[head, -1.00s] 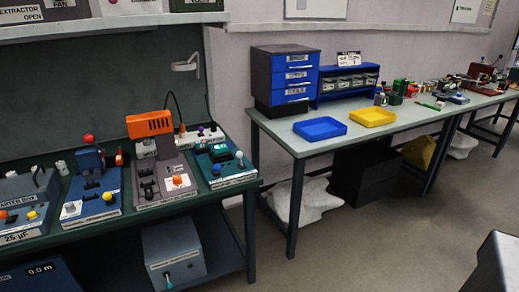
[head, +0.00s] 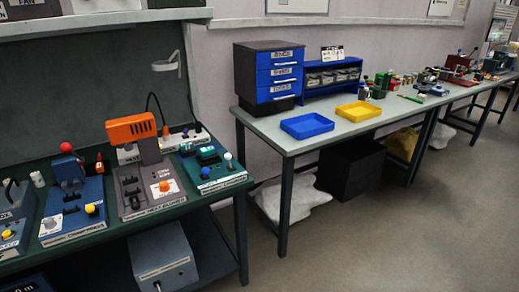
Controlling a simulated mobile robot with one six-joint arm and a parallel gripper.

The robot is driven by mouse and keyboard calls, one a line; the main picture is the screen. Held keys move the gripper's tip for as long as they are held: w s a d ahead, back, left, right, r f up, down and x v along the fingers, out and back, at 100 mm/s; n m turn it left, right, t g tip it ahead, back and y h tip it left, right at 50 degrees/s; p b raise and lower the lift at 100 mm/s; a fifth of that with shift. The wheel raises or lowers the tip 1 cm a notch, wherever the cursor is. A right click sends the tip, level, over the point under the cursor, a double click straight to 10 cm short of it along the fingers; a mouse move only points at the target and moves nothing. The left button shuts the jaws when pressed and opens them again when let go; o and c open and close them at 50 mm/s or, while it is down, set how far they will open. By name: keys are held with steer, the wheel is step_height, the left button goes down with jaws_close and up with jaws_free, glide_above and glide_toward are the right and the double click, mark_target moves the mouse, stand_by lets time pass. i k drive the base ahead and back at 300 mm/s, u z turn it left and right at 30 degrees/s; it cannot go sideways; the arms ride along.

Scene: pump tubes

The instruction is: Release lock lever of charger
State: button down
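No device has a label I can read clearly as the charger, so I cannot tell which one it is. A grey box (head: 164,257) sits on the lower shelf. My gripper is not in view.
A second bench (head: 285,142) at the right holds a blue drawer cabinet (head: 268,73), a blue tray (head: 307,125), a yellow tray (head: 358,111) and small items farther off. A black box (head: 350,170) stands beneath it. The floor (head: 400,235) in front is clear.

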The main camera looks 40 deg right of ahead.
mark_target(228, 156)
steer(key=z, duration=0.75)
steer(key=k, duration=1)
steer(key=u, duration=0.05)
steer(key=i, duration=0.8)
steer(key=z, duration=0.05)
